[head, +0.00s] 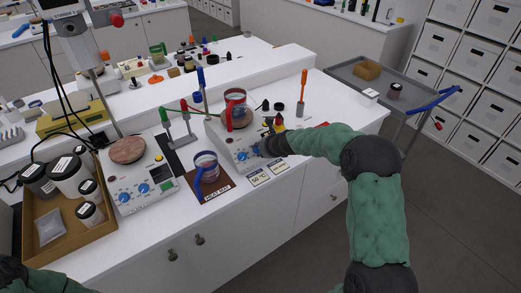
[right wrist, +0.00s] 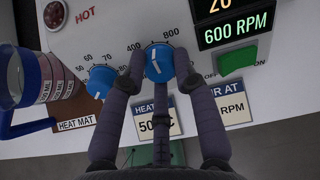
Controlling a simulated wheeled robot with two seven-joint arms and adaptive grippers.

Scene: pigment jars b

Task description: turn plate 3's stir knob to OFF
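The hot plate (head: 228,141) under my right gripper stands near the right end of the bench, with a beaker of dark liquid (head: 235,98) on top. Its number is not legible. Its blue stir knob (right wrist: 159,62) has a white pointer line aimed up and slightly left, between the 400 and 800 marks. My right gripper (head: 262,149) has a fingertip on each side of this knob and appears to touch both sides. The display (right wrist: 232,25) reads 600 RPM. The blue heat knob (right wrist: 100,82) is left of my fingers. Of my left arm only a piece shows; its gripper is out of view.
A jug (head: 206,168) stands on the heat mat (head: 212,200), left of my right gripper. The green switch (right wrist: 238,60) is right of the knob. Printed cards (right wrist: 157,121) lie below the panel. Another hot plate (head: 135,187) and a wooden tray of jars (head: 92,238) are further left.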

